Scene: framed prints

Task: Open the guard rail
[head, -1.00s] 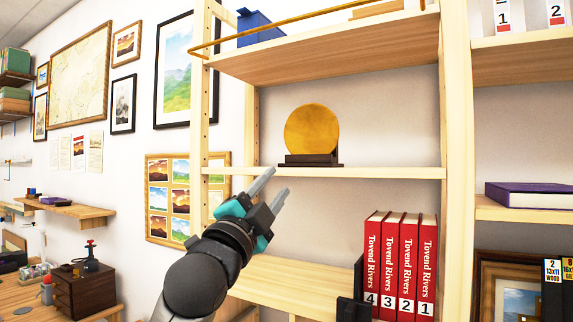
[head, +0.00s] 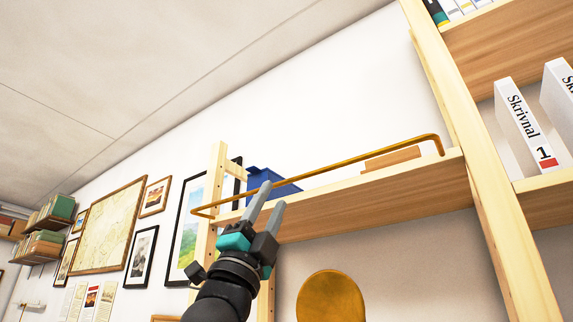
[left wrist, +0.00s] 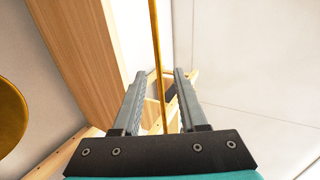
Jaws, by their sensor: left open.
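The guard rail (head: 350,161) is a thin golden bar with bent ends, running along the front of the top shelf (head: 375,197). My left gripper (head: 273,194) is open, with its fingers raised at the rail, left of the rail's middle. In the left wrist view the rail (left wrist: 156,45) runs down the picture and shows between the two spread fingers (left wrist: 159,73). I cannot tell how deep it lies between them. The jaws are not closed on it. My right gripper is out of view.
A blue box (head: 262,180) and a flat wooden piece (head: 392,158) are on the top shelf behind the rail. A wooden upright (head: 480,170) stands to the right. A golden disc (head: 330,297) is below. The wall above the shelf is clear.

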